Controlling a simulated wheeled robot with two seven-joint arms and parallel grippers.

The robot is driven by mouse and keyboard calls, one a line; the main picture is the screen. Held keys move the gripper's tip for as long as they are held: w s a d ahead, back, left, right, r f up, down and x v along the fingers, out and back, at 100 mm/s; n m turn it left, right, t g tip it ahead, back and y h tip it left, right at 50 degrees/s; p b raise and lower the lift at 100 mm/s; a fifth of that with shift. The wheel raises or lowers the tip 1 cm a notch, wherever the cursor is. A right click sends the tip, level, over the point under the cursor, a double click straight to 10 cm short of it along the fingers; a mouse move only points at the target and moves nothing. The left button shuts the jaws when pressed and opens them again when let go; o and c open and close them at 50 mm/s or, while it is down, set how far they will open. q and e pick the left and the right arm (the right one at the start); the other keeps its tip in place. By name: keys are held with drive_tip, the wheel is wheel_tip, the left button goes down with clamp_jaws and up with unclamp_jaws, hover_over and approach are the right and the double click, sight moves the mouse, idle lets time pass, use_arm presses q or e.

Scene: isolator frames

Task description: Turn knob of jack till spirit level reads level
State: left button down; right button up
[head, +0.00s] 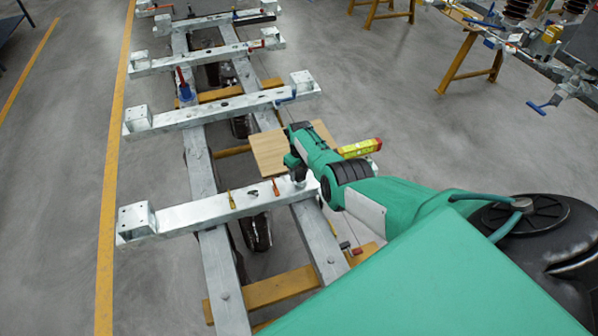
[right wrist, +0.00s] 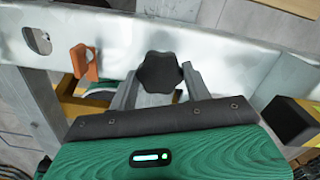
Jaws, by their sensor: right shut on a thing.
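My right gripper (head: 297,172) is at the right end of the nearest metal crossbeam (head: 190,213). In the right wrist view its two fingers (right wrist: 158,90) are shut on a black lobed knob (right wrist: 160,72), one finger on each side. The knob is in front of the pale metal beam. The jack's body is hidden behind my gripper. A yellow spirit level (head: 361,148) with a red end shows just beyond my right arm in the head view. Its bubble is too small to read, and my arm hides its near part. My left gripper is not in view.
The metal frame (head: 214,270) has several crossbeams with end blocks and loose tools on them. A wooden board (head: 270,155) lies beside my gripper. Wooden beams (head: 275,290) lie under the frame.

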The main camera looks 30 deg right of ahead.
sight(300, 174)
drive_tip(key=shift+s+f+m, duration=0.35)
drive_tip(key=shift+m, duration=0.15)
drive_tip(key=o, duration=0.9)
drive_tip(key=shift+o, duration=0.3)
drive_tip(key=shift+w+d, duration=0.1)
drive_tip(key=shift+w, duration=0.1)
drive_tip(key=shift+r, duration=0.1)
drive_tip(key=shift+r, duration=0.15)
drive_tip(key=shift+w+r+p, duration=0.1)
drive_tip(key=shift+r+p, duration=0.3)
drive_tip(key=shift+r, duration=0.2)
wheel_tip(300, 174, up, 4)
drive_tip(key=shift+r+p, duration=0.25)
drive_tip(key=shift+p, duration=0.4)
wheel_tip(300, 174, up, 8)
drive_tip(key=b, duration=0.1)
drive_tip(key=shift+d+f, duration=0.1)
drive_tip(key=shift+f, duration=0.05)
